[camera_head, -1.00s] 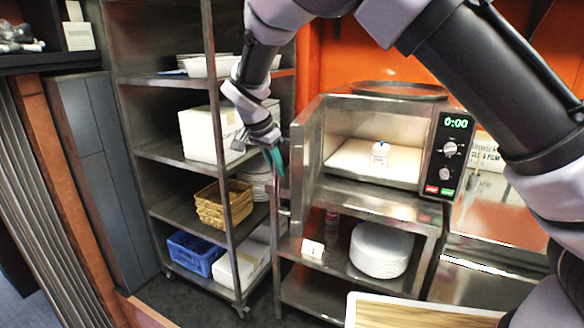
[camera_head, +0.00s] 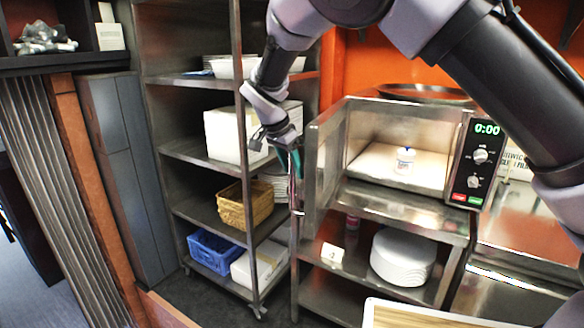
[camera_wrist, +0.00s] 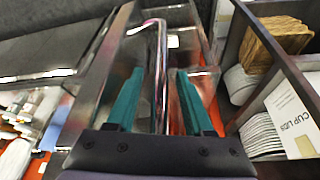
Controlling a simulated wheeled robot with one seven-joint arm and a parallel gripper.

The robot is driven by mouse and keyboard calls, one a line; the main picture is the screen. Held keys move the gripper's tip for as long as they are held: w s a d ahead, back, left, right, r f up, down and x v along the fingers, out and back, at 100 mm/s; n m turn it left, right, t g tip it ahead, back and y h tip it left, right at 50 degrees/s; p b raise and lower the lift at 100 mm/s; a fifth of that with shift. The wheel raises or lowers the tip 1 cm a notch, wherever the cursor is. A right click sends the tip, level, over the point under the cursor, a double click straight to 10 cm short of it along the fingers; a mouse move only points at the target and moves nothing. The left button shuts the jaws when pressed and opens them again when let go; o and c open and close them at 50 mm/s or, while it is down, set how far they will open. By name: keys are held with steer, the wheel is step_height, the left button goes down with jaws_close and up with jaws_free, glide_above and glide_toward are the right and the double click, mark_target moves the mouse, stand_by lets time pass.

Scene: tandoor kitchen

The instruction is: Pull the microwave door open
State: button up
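The microwave (camera_head: 465,155) stands on a steel shelf unit with its door (camera_head: 325,165) swung wide open on the left side, so its lit inside shows. A small white bottle with a blue cap (camera_head: 404,160) stands inside. My gripper (camera_head: 292,170) is at the door's free edge. In the wrist view, my gripper's teal fingers (camera_wrist: 158,98) are apart, with the shiny upright door handle (camera_wrist: 160,60) between them. Gaps show on both sides of the handle. The door's inner face is partly seen edge-on in the head view.
White plates (camera_head: 402,257) lie under the microwave. A board (camera_head: 400,315) is at the front.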

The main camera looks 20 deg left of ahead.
steer(key=v, duration=1)
steer(key=shift+s+r, duration=0.25)
steer(key=shift+r, duration=0.1)
steer(key=shift+a, duration=0.1)
